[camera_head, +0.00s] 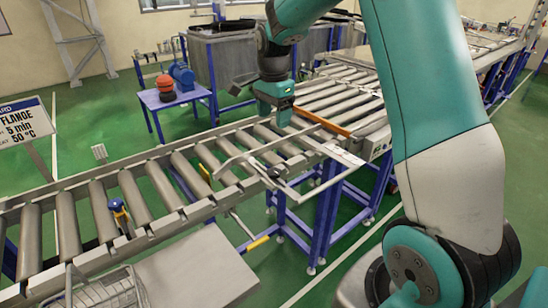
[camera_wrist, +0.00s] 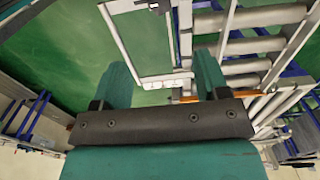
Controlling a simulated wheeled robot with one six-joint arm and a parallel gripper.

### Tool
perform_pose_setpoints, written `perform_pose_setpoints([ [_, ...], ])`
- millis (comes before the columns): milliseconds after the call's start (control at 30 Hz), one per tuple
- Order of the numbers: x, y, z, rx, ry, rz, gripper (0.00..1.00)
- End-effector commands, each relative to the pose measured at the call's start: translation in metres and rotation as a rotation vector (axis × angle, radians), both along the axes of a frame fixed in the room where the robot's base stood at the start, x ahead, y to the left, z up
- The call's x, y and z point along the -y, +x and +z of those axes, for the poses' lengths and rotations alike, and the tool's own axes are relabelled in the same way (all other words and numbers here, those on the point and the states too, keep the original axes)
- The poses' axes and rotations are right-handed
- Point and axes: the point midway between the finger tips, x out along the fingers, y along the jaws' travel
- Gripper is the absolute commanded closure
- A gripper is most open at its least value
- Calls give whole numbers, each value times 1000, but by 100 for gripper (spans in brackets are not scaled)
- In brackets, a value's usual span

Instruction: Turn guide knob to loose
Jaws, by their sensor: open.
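A small black knob (camera_head: 273,172) sits on the pale guide rail frame across the roller conveyor in the head view. A dark part at the top edge of the wrist view (camera_wrist: 158,6) may be the same knob, but it is too small to tell. Whether the knob is tight or loose cannot be seen. My gripper (camera_head: 283,119) hangs above the conveyor, behind and apart from the knob. In the wrist view its two teal fingers (camera_wrist: 163,75) stand wide apart with nothing between them.
The roller conveyor (camera_head: 160,190) runs from lower left to upper right. An orange bar (camera_head: 322,122) crosses it near my gripper. A blue table (camera_head: 172,97) holds an orange-red object.

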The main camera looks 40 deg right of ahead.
Motion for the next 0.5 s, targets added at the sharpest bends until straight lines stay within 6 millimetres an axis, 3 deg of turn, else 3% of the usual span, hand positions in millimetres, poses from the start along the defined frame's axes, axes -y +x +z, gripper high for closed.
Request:
perform_pose_setpoints([
  [167, 2, 0, -23, -6, 0, -16, 32],
  [500, 1, -1, -99, -8, 1, -12, 32],
])
